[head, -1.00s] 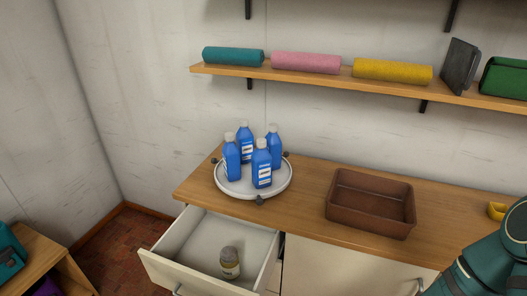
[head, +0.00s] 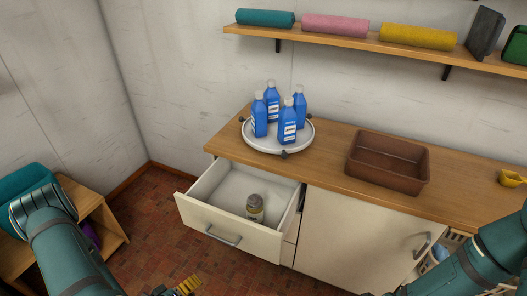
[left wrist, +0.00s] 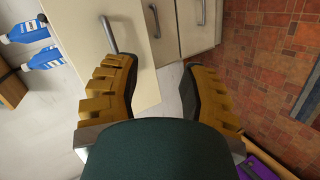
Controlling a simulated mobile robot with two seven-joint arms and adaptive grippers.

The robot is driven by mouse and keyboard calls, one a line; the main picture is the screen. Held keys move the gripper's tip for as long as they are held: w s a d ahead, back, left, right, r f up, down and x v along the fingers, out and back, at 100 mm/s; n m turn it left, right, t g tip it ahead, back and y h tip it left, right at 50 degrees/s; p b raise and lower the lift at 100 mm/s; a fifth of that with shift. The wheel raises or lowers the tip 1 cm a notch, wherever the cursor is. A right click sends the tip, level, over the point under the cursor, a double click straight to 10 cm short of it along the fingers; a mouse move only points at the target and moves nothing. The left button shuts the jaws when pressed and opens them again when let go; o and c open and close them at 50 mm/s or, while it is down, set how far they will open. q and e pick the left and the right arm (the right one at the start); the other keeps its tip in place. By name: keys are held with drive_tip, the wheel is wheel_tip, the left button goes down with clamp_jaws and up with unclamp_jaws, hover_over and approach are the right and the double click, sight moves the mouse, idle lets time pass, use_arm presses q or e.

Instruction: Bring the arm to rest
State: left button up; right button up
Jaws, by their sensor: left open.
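My left arm comes in from the left of the head view, with its yellow-fingered left gripper (head: 187,285) low at the bottom edge, over the floor in front of the open drawer. In the left wrist view the two yellow fingers of this gripper (left wrist: 158,92) stand wide apart with nothing held between them. My right arm (head: 480,262) shows at the lower right of the head view; its gripper is out of the picture.
The open drawer (head: 215,222) juts out and holds a jar (head: 254,208). A round tray (head: 262,147) with several blue bottles (head: 288,122) and a brown bin (head: 358,171) stand on the counter (head: 330,160). A low wooden shelf unit (head: 105,222) stands at left.

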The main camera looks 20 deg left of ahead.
use_arm(q)
drive_tip(key=w+d+r+m+g+h, duration=0.1)
drive_tip(key=w+d+m+g, duration=0.3)
drive_tip(key=d, duration=0.3)
drive_tip(key=w+d+m+g, duration=0.3)
drive_tip(key=w+d+m, duration=0.1)
drive_tip(key=d, duration=0.4)
drive_tip(key=s+d+r+m+g, duration=0.2)
drive_tip(key=s+d+r+g, duration=0.1)
drive_tip(key=d, duration=0.5)
drive_tip(key=shift+m, duration=0.4)
